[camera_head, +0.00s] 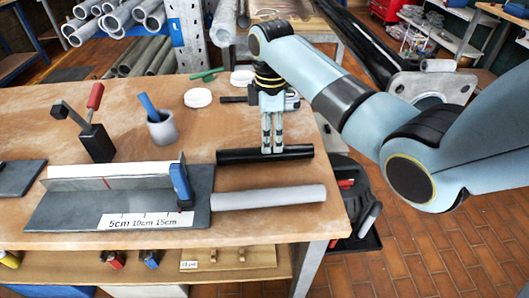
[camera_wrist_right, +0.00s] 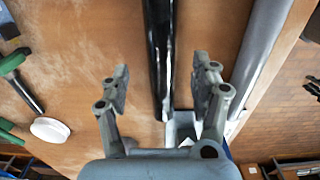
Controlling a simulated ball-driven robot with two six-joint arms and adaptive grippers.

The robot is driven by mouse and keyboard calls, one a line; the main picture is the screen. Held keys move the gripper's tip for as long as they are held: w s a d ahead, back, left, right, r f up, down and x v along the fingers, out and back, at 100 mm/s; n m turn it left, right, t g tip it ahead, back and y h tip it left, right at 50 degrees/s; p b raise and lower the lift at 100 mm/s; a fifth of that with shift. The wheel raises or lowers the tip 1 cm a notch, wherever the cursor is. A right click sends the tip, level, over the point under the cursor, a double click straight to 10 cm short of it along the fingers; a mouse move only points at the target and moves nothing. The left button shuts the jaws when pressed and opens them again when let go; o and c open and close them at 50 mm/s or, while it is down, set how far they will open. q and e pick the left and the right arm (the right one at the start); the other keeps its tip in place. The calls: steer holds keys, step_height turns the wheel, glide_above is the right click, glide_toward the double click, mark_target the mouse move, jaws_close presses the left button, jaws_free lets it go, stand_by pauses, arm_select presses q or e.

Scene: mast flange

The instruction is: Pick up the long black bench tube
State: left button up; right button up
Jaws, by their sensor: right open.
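The long black bench tube (camera_head: 238,157) lies flat on the wooden workbench (camera_head: 330,218), roughly left to right in the head view. My right gripper (camera_head: 272,150) points down over the right half of it. In the right wrist view the black tube (camera_wrist_right: 157,50) runs lengthwise between the two spread fingers of this gripper (camera_wrist_right: 162,75), with a gap on each side. The fingers are open and hold nothing. How far down they reach beside the tube is hard to tell. My left gripper is not in view.
A grey tube (camera_head: 268,197) lies nearer the front edge, its left end at a dark measuring fixture (camera_head: 60,212). A clamp (camera_head: 97,142), a grey cup (camera_head: 162,130) and white caps (camera_head: 198,97) stand farther left and back. The bench ends just right of the tubes.

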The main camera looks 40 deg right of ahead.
step_height(320, 180, down, 5)
steer(key=shift+s+a+r, duration=0.1)
steer(key=shift+r, duration=0.05)
steer(key=shift+f, duration=0.35)
steer(key=shift+c, duration=0.4)
steer(key=c, duration=1.1)
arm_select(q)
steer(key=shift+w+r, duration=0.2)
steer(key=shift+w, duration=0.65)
arm_select(e)
jaws_close()
steer(key=shift+r, duration=0.15)
